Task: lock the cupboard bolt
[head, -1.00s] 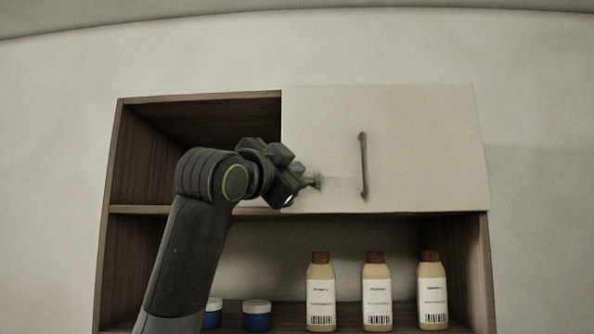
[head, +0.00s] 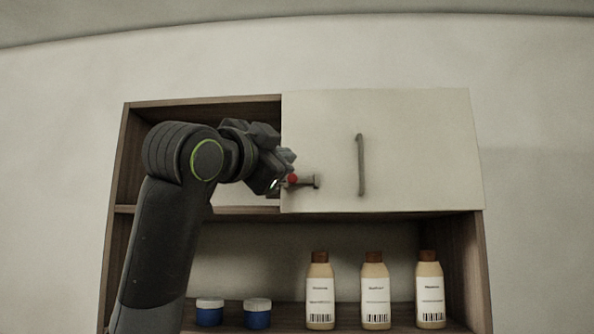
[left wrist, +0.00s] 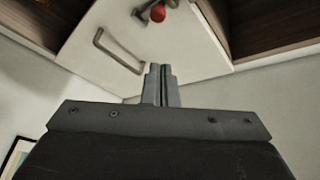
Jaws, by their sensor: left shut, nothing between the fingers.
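The cupboard door (head: 415,150) is cream, closed over the upper right part, and has a grey bar handle (head: 361,165). The bolt (head: 310,181) is a small grey piece with a red knob (head: 292,178), low at the door's left edge. My gripper partly covers it, so I cannot tell how far it is slid. My left gripper (head: 285,158) is shut and empty beside the knob. In the left wrist view its fingertips (left wrist: 160,72) lie together in front of the door, apart from the red knob (left wrist: 158,13). My right gripper is not in view.
The wooden cupboard (head: 116,180) has an open upper left compartment. Blue jars (head: 257,314) and brown-capped bottles (head: 320,295) stand on the lower shelf. The door's right side is clear.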

